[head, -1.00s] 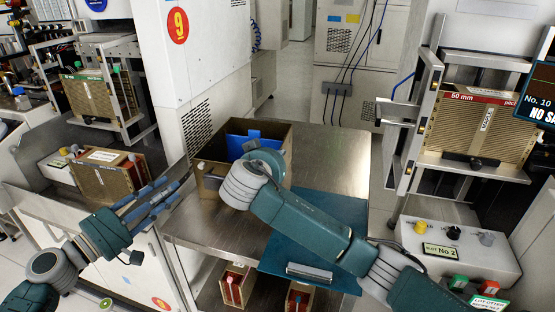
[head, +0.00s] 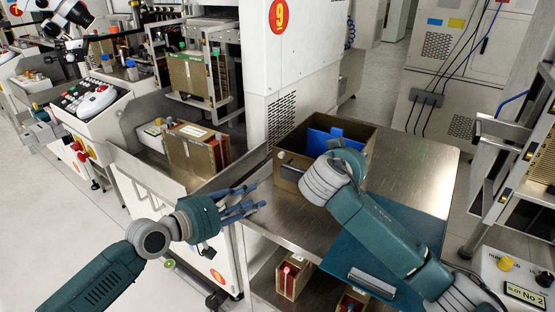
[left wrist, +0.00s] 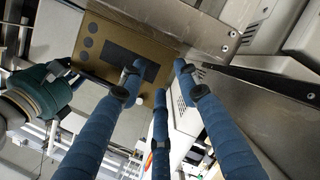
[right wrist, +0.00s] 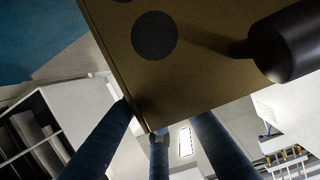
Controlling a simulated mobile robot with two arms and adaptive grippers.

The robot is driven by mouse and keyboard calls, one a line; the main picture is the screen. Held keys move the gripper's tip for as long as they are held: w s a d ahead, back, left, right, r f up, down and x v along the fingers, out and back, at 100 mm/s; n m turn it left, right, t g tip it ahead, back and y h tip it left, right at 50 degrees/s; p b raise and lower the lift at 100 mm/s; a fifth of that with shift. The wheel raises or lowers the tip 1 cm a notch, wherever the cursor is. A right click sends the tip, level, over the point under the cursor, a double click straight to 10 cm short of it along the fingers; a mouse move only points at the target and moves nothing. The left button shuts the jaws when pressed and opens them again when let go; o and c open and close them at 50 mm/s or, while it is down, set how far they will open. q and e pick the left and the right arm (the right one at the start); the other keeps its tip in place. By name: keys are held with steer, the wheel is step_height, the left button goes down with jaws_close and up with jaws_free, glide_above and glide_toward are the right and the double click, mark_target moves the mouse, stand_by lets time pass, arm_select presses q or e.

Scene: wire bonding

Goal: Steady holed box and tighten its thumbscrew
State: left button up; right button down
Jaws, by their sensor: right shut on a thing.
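The holed box (head: 290,171) is a brown open-topped box with blue inside, on the steel table near its left edge. The left wrist view shows a brown face of the box (left wrist: 167,58) with dark round spots and a dark rectangle. In the right wrist view the box (right wrist: 200,85) fills the top, with a dark circle and a black cylindrical knob (right wrist: 290,45), apparently the thumbscrew. My right gripper (right wrist: 160,132) is shut on the box's edge; in the head view my wrist hides its fingers. My left gripper (head: 252,203) is open and empty, left of the box, apart from it.
The steel table (head: 425,175) has a blue mat (head: 365,250) at the front right. Small red-filled boxes (head: 292,275) stand on the shelf below. A brown magazine (head: 190,155) stands on the machine ledge at left. A white machine (head: 290,60) rises behind.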

mark_target(280, 156)
arm_select(q)
steer(key=shift+a+r+m+t+y, duration=0.1)
steer(key=shift+a+m+t+y, duration=0.15)
steer(key=shift+m+t+y, duration=0.65)
steer(key=shift+s+a+r+m, duration=0.1)
steer(key=shift+r+m, duration=0.25)
steer(key=shift+m, duration=0.55)
step_height(280, 156, up, 7)
steer(key=s+d+m+t+h, duration=0.1)
steer(key=s+d+m+t, duration=0.15)
steer(key=m, duration=0.35)
steer(key=x, duration=1.1)
steer(key=shift+w+a+r, duration=0.1)
steer(key=shift+w+a, duration=0.2)
jaws_close()
